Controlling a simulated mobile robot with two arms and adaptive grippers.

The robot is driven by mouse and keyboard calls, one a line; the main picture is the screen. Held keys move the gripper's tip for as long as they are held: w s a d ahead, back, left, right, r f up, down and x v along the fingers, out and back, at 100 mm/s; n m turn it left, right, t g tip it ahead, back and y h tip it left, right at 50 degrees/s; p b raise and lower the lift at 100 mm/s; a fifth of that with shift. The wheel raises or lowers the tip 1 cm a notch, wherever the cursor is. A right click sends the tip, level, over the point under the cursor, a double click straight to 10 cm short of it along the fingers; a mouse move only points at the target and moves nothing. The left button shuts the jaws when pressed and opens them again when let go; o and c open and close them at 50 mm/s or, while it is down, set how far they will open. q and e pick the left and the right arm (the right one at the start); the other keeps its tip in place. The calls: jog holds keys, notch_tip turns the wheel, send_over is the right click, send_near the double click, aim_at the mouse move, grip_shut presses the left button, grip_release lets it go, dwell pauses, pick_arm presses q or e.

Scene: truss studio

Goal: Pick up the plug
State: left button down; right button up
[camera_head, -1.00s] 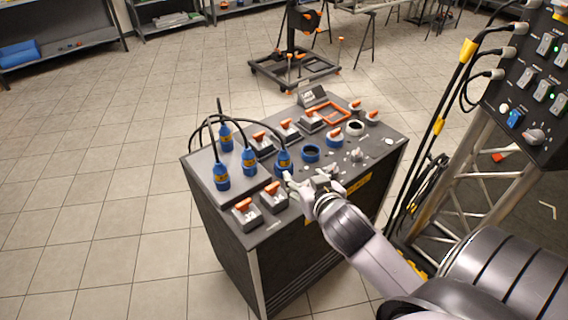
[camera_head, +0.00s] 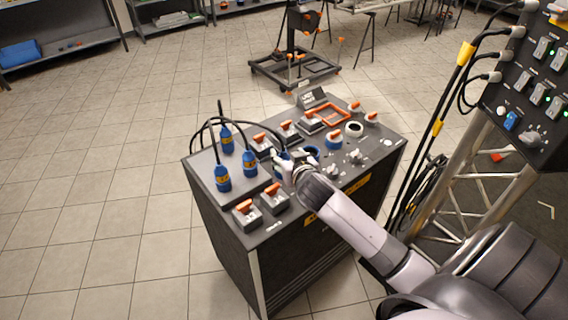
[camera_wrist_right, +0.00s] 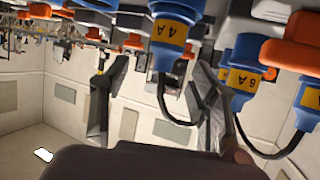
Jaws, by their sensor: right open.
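Several blue plugs with yellow labels and black cables stand upright on the console top, including the front-left plug (camera_head: 222,178), the middle plug (camera_head: 249,163) and the back plug (camera_head: 227,138). My right gripper (camera_head: 286,165) is open at the right-hand plug, which it mostly hides in the head view. In the right wrist view, which is upside down, a plug labelled 4 A (camera_wrist_right: 169,38) shows between the two spread fingers of my right gripper (camera_wrist_right: 160,70). Contact cannot be told. My left gripper is not in view.
The console (camera_head: 232,232) also carries orange-handled switches, a blue ring socket (camera_head: 334,140) and knobs (camera_head: 356,157). More plugs (camera_wrist_right: 242,70) stand beyond the right finger in the wrist view. A truss panel (camera_head: 535,90) with cables stands at right. The floor at left is clear.

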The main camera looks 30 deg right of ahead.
aim_at(285, 153)
jog(key=shift+x, duration=1.95)
jog(key=shift+a, duration=0.15)
jog(key=shift+c, duration=0.2)
grip_shut()
